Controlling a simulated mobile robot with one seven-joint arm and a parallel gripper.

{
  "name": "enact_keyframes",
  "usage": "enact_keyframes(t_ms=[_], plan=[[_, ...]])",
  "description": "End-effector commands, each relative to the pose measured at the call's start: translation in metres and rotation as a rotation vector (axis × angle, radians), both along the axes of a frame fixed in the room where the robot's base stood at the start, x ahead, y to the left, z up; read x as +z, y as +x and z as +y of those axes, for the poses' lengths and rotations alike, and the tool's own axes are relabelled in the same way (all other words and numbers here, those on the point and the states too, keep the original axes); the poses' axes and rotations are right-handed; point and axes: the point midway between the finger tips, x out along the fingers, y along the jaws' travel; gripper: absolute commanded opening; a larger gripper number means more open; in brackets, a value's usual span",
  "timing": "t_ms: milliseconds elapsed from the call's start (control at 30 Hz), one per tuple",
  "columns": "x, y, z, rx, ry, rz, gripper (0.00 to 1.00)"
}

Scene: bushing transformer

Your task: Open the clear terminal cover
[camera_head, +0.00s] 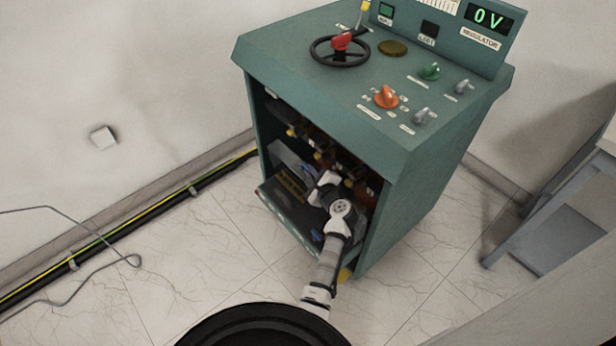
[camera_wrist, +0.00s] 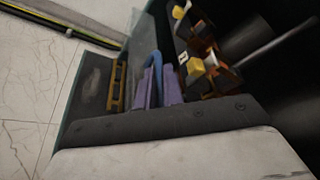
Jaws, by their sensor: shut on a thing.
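My gripper (camera_wrist: 158,84) shows in the wrist view as two purple fingers side by side. It is shut on a blue curved handle (camera_wrist: 153,59) that stands between them. A pale, see-through panel (camera_wrist: 139,42) rises behind the handle and looks like the clear terminal cover; its outline is hard to make out. In the head view a greyish clear panel (camera_head: 290,160) shows inside the cabinet opening, left of my wrist.
The green cabinet (camera_head: 420,190) frames the opening closely around my arm. Yellow and dark terminal parts (camera_wrist: 197,68) stand right of my fingers. A grey stand (camera_head: 560,200) is at the right. Black and yellow cables (camera_head: 130,222) run along the left wall.

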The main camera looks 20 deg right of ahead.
Motion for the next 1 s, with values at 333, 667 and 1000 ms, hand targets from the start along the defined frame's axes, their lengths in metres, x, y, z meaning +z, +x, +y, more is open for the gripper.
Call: enact_keyframes(t_ms=[333, 667, 1000], plan=[[0.0003, 0.0016, -0.0006, 0.006, -0.002, 0.002, 0.0], [0.0002, 0.0013, -0.001, 0.004, -0.001, 0.001, 0.31], [0.0003, -0.0005, -0.0021, 0.001, 0.0, 0.001, 0.31]])
